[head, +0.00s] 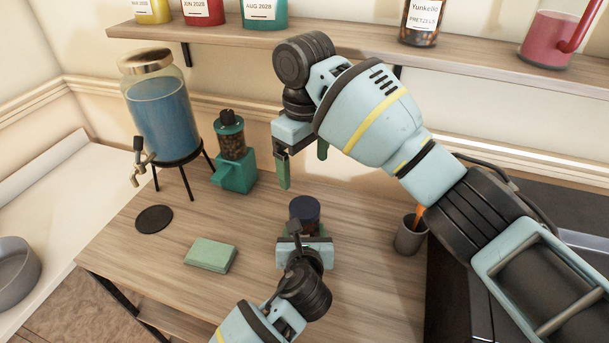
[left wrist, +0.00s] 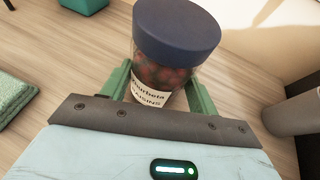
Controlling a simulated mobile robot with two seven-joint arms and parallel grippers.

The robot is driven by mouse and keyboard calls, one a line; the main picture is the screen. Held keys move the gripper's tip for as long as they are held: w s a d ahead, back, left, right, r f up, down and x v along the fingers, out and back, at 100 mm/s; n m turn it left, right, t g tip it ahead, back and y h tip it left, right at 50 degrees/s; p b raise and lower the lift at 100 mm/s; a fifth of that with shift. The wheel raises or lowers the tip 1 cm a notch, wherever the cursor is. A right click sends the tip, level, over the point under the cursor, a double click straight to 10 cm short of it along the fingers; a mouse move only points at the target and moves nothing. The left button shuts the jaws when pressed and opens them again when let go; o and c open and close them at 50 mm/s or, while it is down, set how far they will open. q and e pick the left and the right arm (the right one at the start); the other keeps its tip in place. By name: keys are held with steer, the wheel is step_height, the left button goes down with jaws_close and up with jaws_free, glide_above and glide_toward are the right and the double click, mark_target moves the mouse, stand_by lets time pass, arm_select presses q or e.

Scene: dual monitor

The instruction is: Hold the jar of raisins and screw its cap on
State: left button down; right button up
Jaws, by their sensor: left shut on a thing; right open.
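The jar of raisins (left wrist: 160,75) stands upright on the table, with a white label and dark red contents. Its dark blue cap (head: 304,209) rests on top of the jar; I cannot tell how tightly it is threaded. The cap (left wrist: 177,28) fills the upper middle of the left wrist view. My left gripper (head: 305,240) is shut on the jar's body, one green finger on each side. My right gripper (head: 304,166) is open and empty, fingers pointing down, above and behind the jar and apart from the cap.
A blue drink dispenser (head: 163,112) and a teal coffee dispenser (head: 233,152) stand back left. A folded green cloth (head: 210,254) and black coaster (head: 154,219) lie left of the jar. A grey cup (head: 409,238) stands right. A shelf (head: 340,40) with jars runs above.

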mark_target(305, 234)
steer(key=shift+r, duration=0.3)
arm_select(q)
steer(key=shift+c, duration=1.6)
jaws_free()
steer(key=p+v, duration=0.1)
steer(key=v, duration=0.6)
steer(key=shift+r, duration=0.15)
steer(key=shift+s, duration=0.4)
arm_select(e)
step_height(305, 234, up, 4)
steer(key=shift+s+f+t, duration=0.1)
steer(key=shift+t, duration=0.2)
